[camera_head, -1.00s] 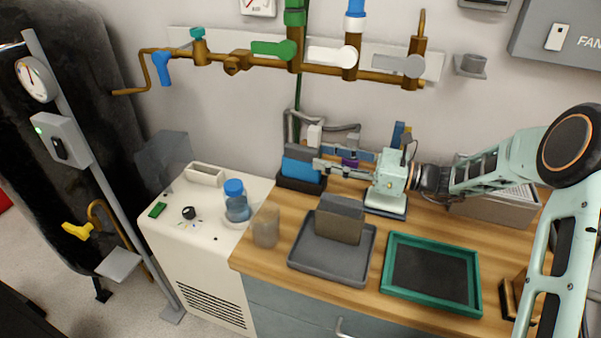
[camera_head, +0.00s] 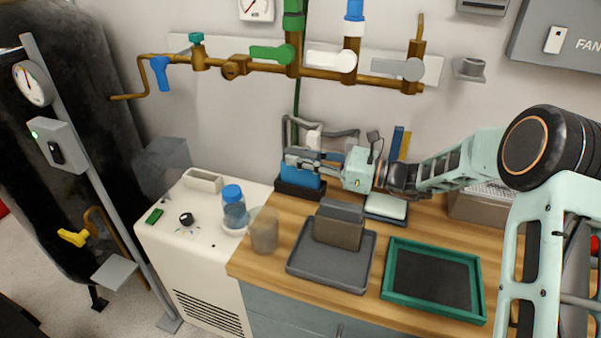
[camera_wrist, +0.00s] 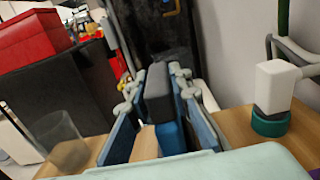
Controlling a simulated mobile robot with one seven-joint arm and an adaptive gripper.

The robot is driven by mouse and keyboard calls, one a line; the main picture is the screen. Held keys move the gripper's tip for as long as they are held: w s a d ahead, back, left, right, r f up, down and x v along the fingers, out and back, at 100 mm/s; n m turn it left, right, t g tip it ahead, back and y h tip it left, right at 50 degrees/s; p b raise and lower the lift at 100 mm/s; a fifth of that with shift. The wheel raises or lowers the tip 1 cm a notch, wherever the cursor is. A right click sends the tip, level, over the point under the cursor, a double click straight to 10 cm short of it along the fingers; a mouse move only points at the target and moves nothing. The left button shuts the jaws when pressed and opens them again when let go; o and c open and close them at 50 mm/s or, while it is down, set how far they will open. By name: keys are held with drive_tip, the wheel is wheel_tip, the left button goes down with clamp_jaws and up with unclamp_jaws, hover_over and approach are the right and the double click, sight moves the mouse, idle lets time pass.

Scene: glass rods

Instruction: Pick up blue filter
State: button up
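The blue filter (camera_head: 302,176) stands in a dark holder (camera_head: 299,191) at the back left of the wooden counter. In the wrist view it is a blue block with a dark grey top (camera_wrist: 158,92). My gripper (camera_head: 293,160) reaches in from the right, over the upper part of the filter. In the wrist view my gripper (camera_wrist: 160,125) is open, with one finger pad on each side of the filter. A gap shows on the left side. The right pad is close to the filter; I cannot tell if it touches.
A grey tray (camera_head: 325,270) with an upright block and a green-rimmed tray (camera_head: 430,308) lie in front. A clear beaker (camera_head: 264,232) and a blue-capped bottle (camera_head: 234,210) stand to the left. A white-topped device (camera_head: 386,207) sits to the right of the holder. Pipes and valves line the wall.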

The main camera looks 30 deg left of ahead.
clamp_jaws()
drive_tip(key=shift+r, duration=0.5)
wheel_tip(320, 180, up, 2)
drive_tip(key=shift+r+p, duration=0.25)
drive_tip(key=shift+p, duration=0.2)
drive_tip(key=s+r+p, duration=0.1)
drive_tip(key=s+r, duration=0.3)
drive_tip(key=s, duration=0.3)
drive_tip(key=s+d+r+p, duration=0.1)
drive_tip(key=s+r+p, duration=0.1)
drive_tip(key=s+r, duration=0.3)
drive_tip(key=shift+s+d+r, duration=0.15)
drive_tip(key=shift+s+r, duration=0.1)
drive_tip(key=shift+s, duration=0.75)
drive_tip(key=shift+s, duration=0.1)
